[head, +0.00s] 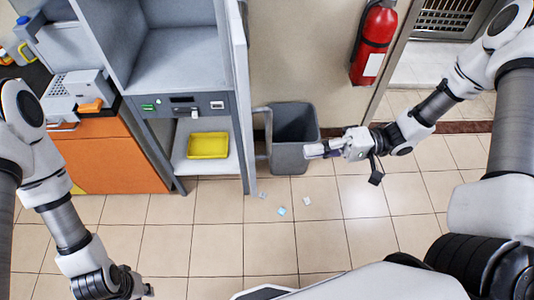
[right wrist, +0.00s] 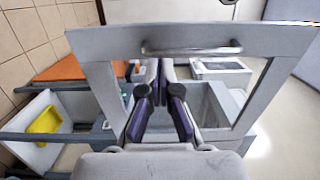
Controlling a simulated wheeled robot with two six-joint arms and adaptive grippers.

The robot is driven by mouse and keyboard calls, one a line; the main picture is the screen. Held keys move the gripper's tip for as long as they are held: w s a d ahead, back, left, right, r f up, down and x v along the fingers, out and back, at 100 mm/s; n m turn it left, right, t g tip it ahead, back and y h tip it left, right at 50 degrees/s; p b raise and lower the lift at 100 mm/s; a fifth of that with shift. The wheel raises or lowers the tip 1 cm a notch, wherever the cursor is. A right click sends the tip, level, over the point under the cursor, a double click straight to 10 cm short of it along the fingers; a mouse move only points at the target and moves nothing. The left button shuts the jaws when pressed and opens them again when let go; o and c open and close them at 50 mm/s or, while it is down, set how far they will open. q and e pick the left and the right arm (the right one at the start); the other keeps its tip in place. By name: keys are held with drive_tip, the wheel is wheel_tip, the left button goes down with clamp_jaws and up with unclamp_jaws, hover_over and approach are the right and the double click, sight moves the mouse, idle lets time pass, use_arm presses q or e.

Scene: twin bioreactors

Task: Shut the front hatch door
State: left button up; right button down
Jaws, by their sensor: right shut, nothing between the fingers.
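The front hatch door (head: 240,100) of the grey cabinet stands open, nearly edge-on in the head view. Its bar handle (head: 268,132) sticks out to the right. In the right wrist view the door is a grey frame (right wrist: 95,45) around a see-through window, with the handle (right wrist: 192,50) on its upper bar. My right gripper (head: 308,151) is shut and empty, to the right of the door and apart from the handle; its fingers (right wrist: 162,72) show in front of the window. My left gripper (head: 148,291) is low at the left, its fingers too small to read.
A grey bin (head: 293,125) stands on the floor right beside the door. A yellow tray (head: 208,145) sits on the cabinet's lower shelf. An orange cabinet (head: 110,165) is at the left, a red fire extinguisher (head: 373,42) on the wall. Small scraps (head: 282,211) lie on otherwise clear tiles.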

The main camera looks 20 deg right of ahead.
drive_tip(key=w+a+p, duration=0.1)
drive_tip(key=a+p, duration=0.1)
drive_tip(key=a, duration=0.9)
drive_tip(key=shift+w, duration=0.25)
drive_tip(key=shift+w+d, duration=0.1)
drive_tip(key=shift+w, duration=0.05)
